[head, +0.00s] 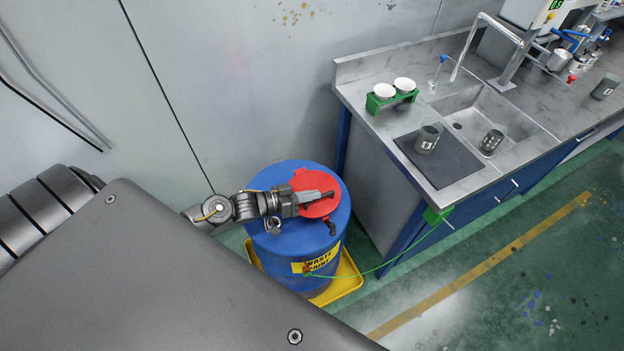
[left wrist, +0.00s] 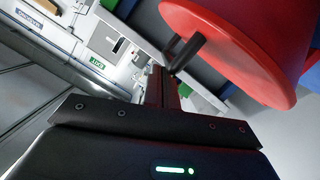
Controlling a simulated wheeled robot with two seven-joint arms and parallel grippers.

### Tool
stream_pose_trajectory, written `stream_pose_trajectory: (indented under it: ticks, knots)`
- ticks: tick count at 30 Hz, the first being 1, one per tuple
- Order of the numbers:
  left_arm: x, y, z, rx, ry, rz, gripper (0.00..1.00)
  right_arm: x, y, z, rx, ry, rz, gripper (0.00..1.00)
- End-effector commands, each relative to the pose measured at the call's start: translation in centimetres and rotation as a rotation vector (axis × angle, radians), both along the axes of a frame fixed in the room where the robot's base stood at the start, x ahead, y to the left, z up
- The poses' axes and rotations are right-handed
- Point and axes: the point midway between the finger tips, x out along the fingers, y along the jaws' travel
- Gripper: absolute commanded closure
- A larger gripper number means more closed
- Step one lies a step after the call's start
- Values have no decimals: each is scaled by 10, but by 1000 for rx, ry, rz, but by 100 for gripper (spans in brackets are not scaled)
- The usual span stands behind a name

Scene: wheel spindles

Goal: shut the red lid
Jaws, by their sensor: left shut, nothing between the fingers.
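The red lid (head: 318,208) is at the top of a blue drum (head: 275,247), with a black piece at its front edge. My left gripper (head: 322,195) is in front of part of the lid, its fingers shut and empty. In the left wrist view the lid (left wrist: 235,45) is a large red disc close by at upper right. A dark bar-like handle (left wrist: 188,50) shows beside it, near the fingertips (left wrist: 163,88). I cannot tell whether the fingers touch the lid or handle, nor how far the lid stands open. My right gripper is not in view.
The drum stands in a yellow tray (head: 346,279) against a grey wall. A thin green cable runs from the drum to a bench (head: 375,128) at right. The bench holds a sink, a green rack (head: 392,97) with white cups, and dark mugs. The green floor at right is clear.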

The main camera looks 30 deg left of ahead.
Motion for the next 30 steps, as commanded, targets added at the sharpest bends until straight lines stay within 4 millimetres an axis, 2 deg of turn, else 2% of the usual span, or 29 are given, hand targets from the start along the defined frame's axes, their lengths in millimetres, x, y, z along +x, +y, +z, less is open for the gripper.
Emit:
stream_pose_trajectory:
  ticks: [19,23,29,30]
  knots:
    - [-1,0,-1,0,3,0,100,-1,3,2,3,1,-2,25]
    - [0,1,12,0,1,0,100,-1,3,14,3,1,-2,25]
    - [4,5,49,0,-1,-3,100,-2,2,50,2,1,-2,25]
    - [-7,11,37,2,3,-4,100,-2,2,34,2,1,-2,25]
